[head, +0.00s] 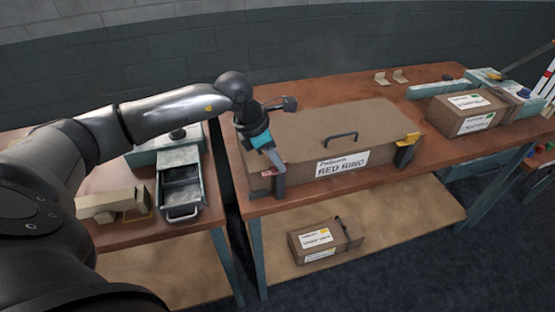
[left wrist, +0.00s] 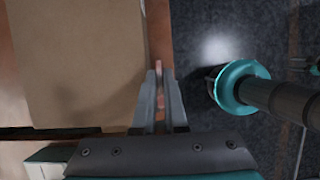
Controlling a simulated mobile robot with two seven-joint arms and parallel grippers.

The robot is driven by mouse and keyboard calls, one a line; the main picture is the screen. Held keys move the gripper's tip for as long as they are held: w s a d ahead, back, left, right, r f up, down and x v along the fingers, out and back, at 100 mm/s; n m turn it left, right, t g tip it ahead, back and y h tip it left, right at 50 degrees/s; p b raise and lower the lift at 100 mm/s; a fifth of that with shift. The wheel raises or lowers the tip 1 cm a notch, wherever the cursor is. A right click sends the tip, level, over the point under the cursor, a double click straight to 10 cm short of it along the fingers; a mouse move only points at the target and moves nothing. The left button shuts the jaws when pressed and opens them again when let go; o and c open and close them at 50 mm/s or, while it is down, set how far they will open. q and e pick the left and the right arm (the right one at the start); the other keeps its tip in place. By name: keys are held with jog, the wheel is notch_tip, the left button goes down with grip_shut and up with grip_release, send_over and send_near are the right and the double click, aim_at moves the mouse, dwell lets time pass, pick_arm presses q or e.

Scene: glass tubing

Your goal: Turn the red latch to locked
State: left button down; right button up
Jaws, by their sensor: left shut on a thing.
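The red latch (head: 268,171) is at the left front corner of a long brown case (head: 320,125) with a "RED RING" label. The latch sits beside a dark upright bracket (head: 279,187). My left gripper (head: 276,163) reaches down over that corner and is shut on the red latch, hiding part of it. In the left wrist view, the two grey fingers (left wrist: 160,100) close around a thin reddish piece (left wrist: 160,101) next to the case edge (left wrist: 70,60). How far the latch is turned cannot be made out. My right gripper is not in view.
An open drawer unit (head: 181,190) stands at left. Boxes (head: 468,110) stand at right; another (head: 325,240) lies on the lower shelf.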

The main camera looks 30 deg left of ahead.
pick_arm(q)
jog(key=m+b, duration=0.1)
jog(key=m+g+h+b, duration=0.1)
jog(key=m, duration=0.1)
jog(key=shift+w+m+b, duration=0.2)
jog(key=shift+m+b, duration=0.1)
jog(key=m+b, duration=0.1)
jog(key=m, duration=0.1)
jog(key=m+g+b, duration=0.1)
jog(key=m, duration=0.1)
jog(key=shift+w+m+g+h+b, duration=0.1)
jog(key=shift+m+g+h+b, duration=0.2)
jog(key=shift+h, duration=0.1)
jog(key=m+g+b, duration=0.1)
jog(key=m+b, duration=0.1)
jog(key=m, duration=0.2)
jog(key=shift+w+g, duration=0.1)
jog(key=shift+g, duration=0.3)
jog(key=m+b, duration=0.1)
jog(key=m, duration=0.1)
jog(key=m+g+b, duration=0.1)
jog(key=m, duration=0.1)
jog(key=shift+w+m+g+y, duration=0.1)
jog(key=shift+m+g+y, duration=0.2)
jog(key=shift+y, duration=0.1)
jog(key=shift+m, duration=0.4)
